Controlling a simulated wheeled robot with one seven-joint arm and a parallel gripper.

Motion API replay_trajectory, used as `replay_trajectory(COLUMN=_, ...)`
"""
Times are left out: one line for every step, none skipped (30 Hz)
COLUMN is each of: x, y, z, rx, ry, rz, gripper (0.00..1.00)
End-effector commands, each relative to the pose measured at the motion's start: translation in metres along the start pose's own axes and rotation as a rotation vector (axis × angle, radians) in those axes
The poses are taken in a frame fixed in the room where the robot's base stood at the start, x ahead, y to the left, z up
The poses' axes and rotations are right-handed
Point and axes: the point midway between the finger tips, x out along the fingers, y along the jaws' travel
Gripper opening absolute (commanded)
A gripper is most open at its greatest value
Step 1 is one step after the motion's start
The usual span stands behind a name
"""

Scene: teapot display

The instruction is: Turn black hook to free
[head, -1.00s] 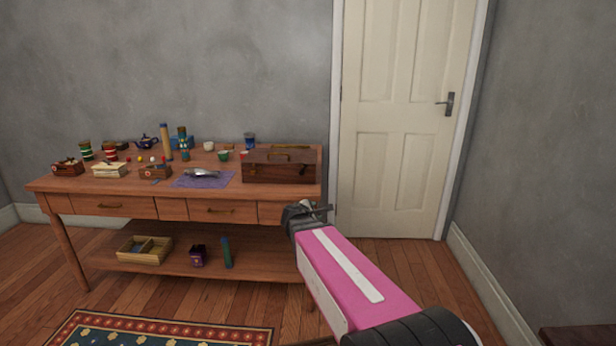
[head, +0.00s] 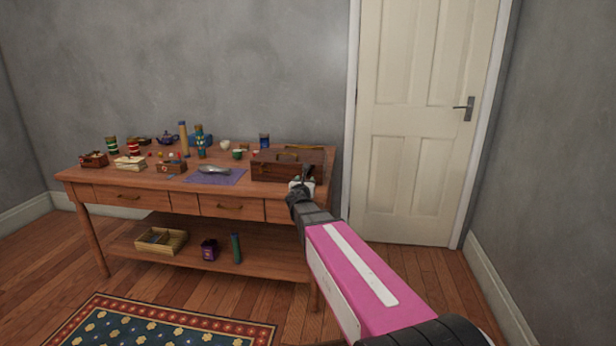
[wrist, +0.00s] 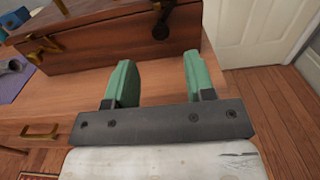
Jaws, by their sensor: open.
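The black hook (wrist: 161,22) is a small dark latch on the right part of the brown wooden box's front, seen in the wrist view. The wooden box (wrist: 110,42) stands shut on the table; it also shows in the head view (head: 286,168). My gripper (wrist: 157,66) is open and empty, its two green fingers apart. They point toward the box's front, and the hook appears above the gap between them, apart from both. In the head view my gripper (head: 302,187) is at the table's front edge, before the box's right part.
A brass latch (wrist: 40,48) is on the box's left front. The wooden table (head: 140,181) holds a purple cloth (head: 229,178) with a silvery object, plus several small boxes, cups and tubes to the left. A white door (head: 420,130) stands behind right.

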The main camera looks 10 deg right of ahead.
Motion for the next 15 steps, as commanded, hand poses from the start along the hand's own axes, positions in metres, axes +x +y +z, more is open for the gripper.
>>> replay_trajectory(x=0.013, y=0.001, z=-0.001, rx=0.000, ry=0.000, rz=-0.001, gripper=0.49)
replay_trajectory(x=0.018, y=0.001, z=-0.001, rx=0.001, ry=-0.001, rz=-0.001, gripper=0.49)
replay_trajectory(x=0.026, y=0.001, z=0.000, rx=0.001, ry=0.000, rz=-0.002, gripper=0.49)
replay_trajectory(x=0.032, y=0.001, z=-0.001, rx=0.001, ry=0.000, rz=-0.002, gripper=0.49)
replay_trajectory(x=0.037, y=0.001, z=-0.001, rx=0.001, ry=0.000, rz=-0.001, gripper=0.49)
replay_trajectory(x=0.044, y=0.001, z=-0.001, rx=0.001, ry=0.000, rz=-0.001, gripper=0.49)
replay_trajectory(x=0.049, y=0.001, z=-0.001, rx=0.001, ry=0.000, rz=-0.001, gripper=0.49)
replay_trajectory(x=0.054, y=0.001, z=-0.001, rx=0.001, ry=0.000, rz=-0.001, gripper=0.49)
replay_trajectory(x=0.059, y=0.001, z=-0.001, rx=0.001, ry=0.000, rz=-0.001, gripper=0.49)
replay_trajectory(x=0.063, y=0.001, z=-0.001, rx=0.001, ry=0.000, rz=-0.001, gripper=0.49)
replay_trajectory(x=0.066, y=0.001, z=-0.001, rx=0.001, ry=0.000, rz=-0.001, gripper=0.49)
replay_trajectory(x=0.069, y=0.001, z=-0.001, rx=0.002, ry=0.000, rz=-0.001, gripper=0.49)
replay_trajectory(x=0.070, y=0.000, z=-0.001, rx=0.002, ry=0.000, rz=-0.001, gripper=0.49)
replay_trajectory(x=0.071, y=0.000, z=-0.001, rx=0.002, ry=0.000, rz=-0.001, gripper=0.49)
replay_trajectory(x=0.072, y=0.000, z=-0.001, rx=0.002, ry=0.000, rz=-0.001, gripper=0.49)
